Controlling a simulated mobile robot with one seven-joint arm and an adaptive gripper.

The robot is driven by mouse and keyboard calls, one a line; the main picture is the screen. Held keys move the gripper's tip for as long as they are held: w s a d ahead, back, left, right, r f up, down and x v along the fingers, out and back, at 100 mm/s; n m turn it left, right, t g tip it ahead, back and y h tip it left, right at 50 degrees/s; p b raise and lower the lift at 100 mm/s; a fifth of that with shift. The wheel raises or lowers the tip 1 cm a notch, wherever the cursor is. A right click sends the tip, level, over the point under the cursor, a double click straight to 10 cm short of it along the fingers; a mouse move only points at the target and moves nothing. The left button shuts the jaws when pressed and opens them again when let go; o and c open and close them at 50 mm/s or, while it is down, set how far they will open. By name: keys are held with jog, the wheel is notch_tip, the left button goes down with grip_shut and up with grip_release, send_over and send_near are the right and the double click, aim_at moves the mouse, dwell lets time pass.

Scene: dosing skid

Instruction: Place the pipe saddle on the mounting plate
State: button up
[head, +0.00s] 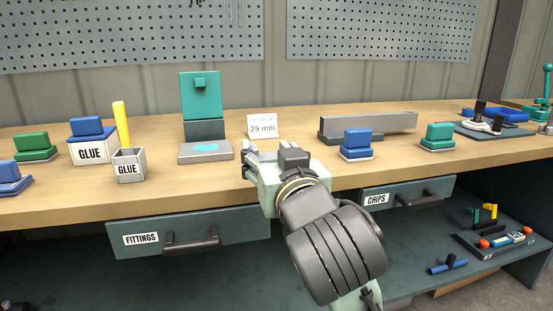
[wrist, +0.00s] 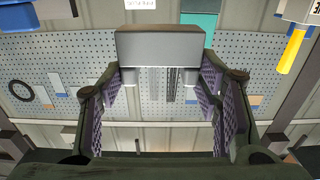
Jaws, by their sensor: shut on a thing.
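My gripper (wrist: 160,95) is shut on a light grey block with two short feet, apparently the pipe saddle (wrist: 160,48), between its purple-padded fingers in the wrist view. In the head view my gripper (head: 262,150) is over the front edge of the bench, below the 25 mm card; the saddle is hard to make out there. A low grey plate with a cyan patch, probably the mounting plate (head: 190,154), lies on the bench left of my gripper, in front of a teal upright (head: 200,95). The saddle is apart from this plate.
The 25 mm card (head: 262,126) stands behind my gripper. A grey bar (head: 370,122) and blue block (head: 356,142) are to the right. FITTINGS (head: 190,232) and CHIPS (head: 405,195) drawers protrude below.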

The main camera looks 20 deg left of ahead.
jog(key=w+p, duration=0.2)
jog(key=shift+w+a+r+p, duration=0.2)
jog(key=shift+w+a+p, duration=0.15)
jog(key=shift+w+p, duration=0.05)
jog(key=w+p, duration=0.1)
jog(key=p, duration=0.3)
jog(key=w+a+p, duration=0.1)
jog(key=w+p, duration=0.1)
jog(key=p, duration=0.3)
jog(key=w+p, duration=0.1)
jog(key=p, duration=0.4)
jog(key=shift+w+a+f, duration=0.2)
jog(key=shift+w+f, duration=0.05)
jog(key=w, duration=0.2)
jog(key=w+a, duration=0.1)
jog(key=w, duration=0.1)
jog(key=w+a+f, duration=0.1)
jog(key=w, duration=0.1)
jog(key=shift+w+f, duration=0.1)
jog(key=shift+w, duration=0.15)
jog(key=shift+w+a+p, duration=0.15)
jog(key=shift+w+p, duration=0.25)
jog(key=shift+w, duration=0.35)
notch_tip(320, 180, down, 2)
jog(key=shift+s, duration=0.15)
jog(key=shift+f+p, duration=0.3)
jog(key=shift+f, duration=0.3)
jog(key=shift+f, duration=0.2)
